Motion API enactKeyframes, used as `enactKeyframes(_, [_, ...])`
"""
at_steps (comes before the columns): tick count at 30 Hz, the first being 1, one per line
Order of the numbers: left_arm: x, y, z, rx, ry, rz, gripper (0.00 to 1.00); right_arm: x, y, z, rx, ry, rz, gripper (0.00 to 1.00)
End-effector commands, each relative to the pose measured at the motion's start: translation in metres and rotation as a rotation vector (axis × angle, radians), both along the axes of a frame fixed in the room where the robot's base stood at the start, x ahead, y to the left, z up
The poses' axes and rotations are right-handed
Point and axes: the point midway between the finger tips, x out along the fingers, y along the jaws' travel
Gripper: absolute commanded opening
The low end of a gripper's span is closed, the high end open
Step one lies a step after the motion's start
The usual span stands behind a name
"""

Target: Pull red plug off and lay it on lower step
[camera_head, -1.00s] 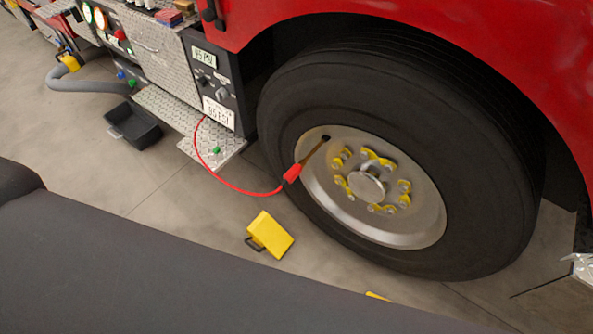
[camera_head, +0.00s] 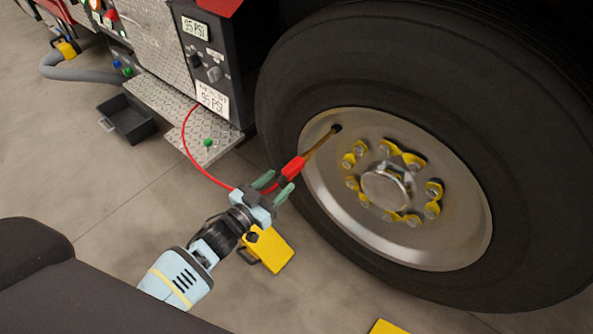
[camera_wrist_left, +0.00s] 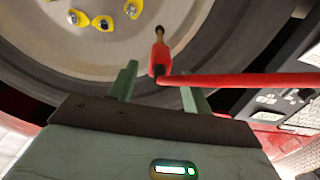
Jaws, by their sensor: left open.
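The red plug (camera_head: 292,168) sits on the valve stem of the big wheel (camera_head: 330,195), and a red hose runs from it down to the left and up to the gauge panel. My left gripper (camera_head: 276,181) is open, with its green fingertips close to the plug's hose end. In the left wrist view the plug (camera_wrist_left: 159,58) shows just beyond and between the two green fingers (camera_wrist_left: 158,85), apart from them. The lower step (camera_head: 190,118) is the diamond-plate ledge under the panel; a small green cap or valve stands on it. My right gripper is out of view.
A yellow wheel chock (camera_head: 275,252) lies on the floor below my left gripper. A dark open bin (camera_head: 128,118) stands left of the step. The gauge panel (camera_head: 205,65) reads 95 PSI. Floor between bin and chock is clear.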

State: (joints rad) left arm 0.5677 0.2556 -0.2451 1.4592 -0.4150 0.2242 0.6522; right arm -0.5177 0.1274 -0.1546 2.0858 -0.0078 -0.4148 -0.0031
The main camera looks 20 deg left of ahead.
Motion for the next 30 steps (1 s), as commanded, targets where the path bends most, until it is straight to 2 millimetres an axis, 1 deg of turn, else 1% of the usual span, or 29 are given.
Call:
enactKeyframes(9, [0.001, 0.0, 0.002, 0.0, -0.004, -0.001, 0.49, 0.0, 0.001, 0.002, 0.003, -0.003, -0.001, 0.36])
enactKeyframes(14, [0.006, -0.002, 0.001, -0.001, -0.003, -0.001, 0.49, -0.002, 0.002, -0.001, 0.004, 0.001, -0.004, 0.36])
enactKeyframes(17, [0.014, -0.005, 0.0, -0.001, -0.004, -0.001, 0.49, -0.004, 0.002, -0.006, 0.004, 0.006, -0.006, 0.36])
enactKeyframes(24, [0.042, -0.015, -0.001, -0.002, -0.003, -0.002, 0.49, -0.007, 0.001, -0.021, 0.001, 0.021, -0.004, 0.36])
enactKeyframes(30, [0.065, -0.023, 0.0, -0.001, -0.003, -0.001, 0.49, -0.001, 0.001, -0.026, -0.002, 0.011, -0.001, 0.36])
